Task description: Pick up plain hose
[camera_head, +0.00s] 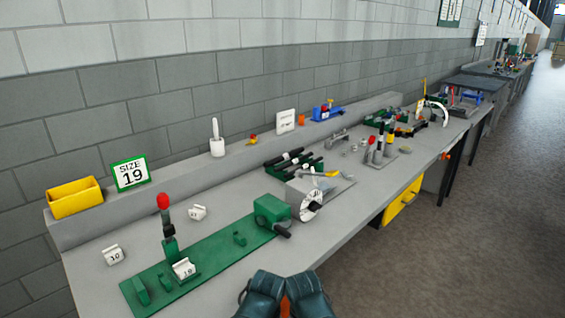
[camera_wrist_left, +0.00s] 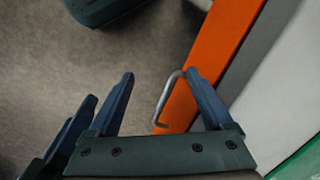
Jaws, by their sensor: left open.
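Several dark hoses (camera_head: 284,158) lie side by side in a green rack at the back of the bench in the head view. They are small there, and I cannot tell which is the plain one. My left gripper (camera_wrist_left: 160,75) is open and empty in the left wrist view. It is low beside the bench front, over an orange panel and the floor, away from the hoses. Dark parts of my arms show at the bottom of the head view. The right gripper's jaws cannot be made out.
A green crimping base (camera_head: 205,262) with a red-knobbed lever (camera_head: 163,201) lies on the near bench. A size 19 sign (camera_head: 131,173) and a yellow bin (camera_head: 75,197) stand on the ledge. A metal handle (camera_wrist_left: 165,100) sticks out from the orange panel (camera_wrist_left: 222,55).

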